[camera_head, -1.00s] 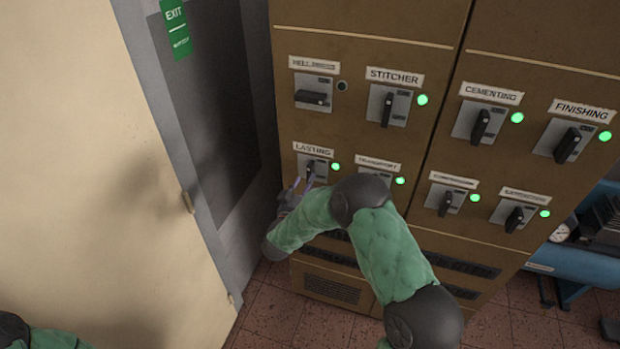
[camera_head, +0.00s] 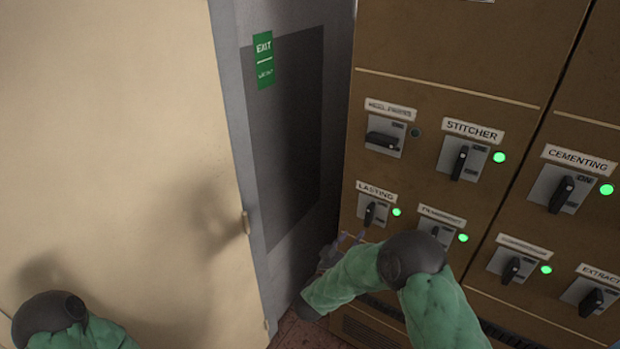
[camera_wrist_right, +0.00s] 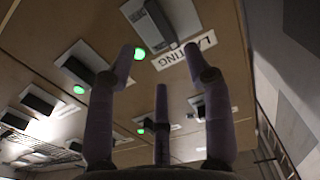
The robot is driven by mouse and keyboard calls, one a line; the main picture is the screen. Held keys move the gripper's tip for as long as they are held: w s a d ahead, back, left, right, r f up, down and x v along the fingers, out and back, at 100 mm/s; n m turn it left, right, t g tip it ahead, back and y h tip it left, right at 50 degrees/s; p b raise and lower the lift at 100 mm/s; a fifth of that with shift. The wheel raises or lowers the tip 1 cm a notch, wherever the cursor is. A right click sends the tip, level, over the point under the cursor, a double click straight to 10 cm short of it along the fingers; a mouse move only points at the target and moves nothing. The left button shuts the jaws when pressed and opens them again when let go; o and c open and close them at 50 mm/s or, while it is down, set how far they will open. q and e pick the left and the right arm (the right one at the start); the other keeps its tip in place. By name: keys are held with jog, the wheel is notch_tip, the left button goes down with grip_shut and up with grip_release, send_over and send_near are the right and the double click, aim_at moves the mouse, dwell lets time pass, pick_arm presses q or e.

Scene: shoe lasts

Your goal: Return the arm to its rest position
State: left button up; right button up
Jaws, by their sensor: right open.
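My right arm reaches up from the bottom of the head view, and its gripper (camera_head: 343,243) is below and left of the LASTING switch (camera_head: 371,211). The fingers are spread apart and empty in the right wrist view (camera_wrist_right: 160,62). There the LASTING switch (camera_wrist_right: 157,22) appears upside down beyond the fingertips, beside its lit green lamp (camera_wrist_right: 139,53). A gap shows between gripper and switch. My left arm (camera_head: 60,325) shows only in part at the lower left; its gripper is out of frame.
The brown cabinet (camera_head: 450,95) carries several switches with green lamps. The upper-left switch (camera_head: 385,139) has a horizontal handle and a dark lamp (camera_head: 416,132). A cream panel (camera_head: 110,130) and a grey door with an EXIT sign (camera_head: 264,60) stand at the left.

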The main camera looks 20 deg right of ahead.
jog(key=s+a+f+n+g+y+b, duration=0.1)
jog(key=s+a+f+n+y+b, duration=0.15)
jog(key=a+f+y, duration=0.65)
jog(key=s+a+f+n+g+y+b, duration=0.1)
jog(key=f+n+y, duration=0.15)
jog(key=f, duration=1.25)
jog(key=s+a+f+n+g+y+b, duration=0.1)
jog(key=s+a+f+g+y, duration=0.2)
jog(key=s, duration=0.8)
jog(key=s+a+f+n+g+y+b, duration=0.1)
jog(key=s+a+f+g+y, duration=0.2)
jog(key=s+a+f+g, duration=0.3)
jog(key=s+a+f, duration=0.1)
jog(key=s+f, duration=0.2)
jog(key=s, duration=0.3)
jog(key=shift+a, duration=0.3)
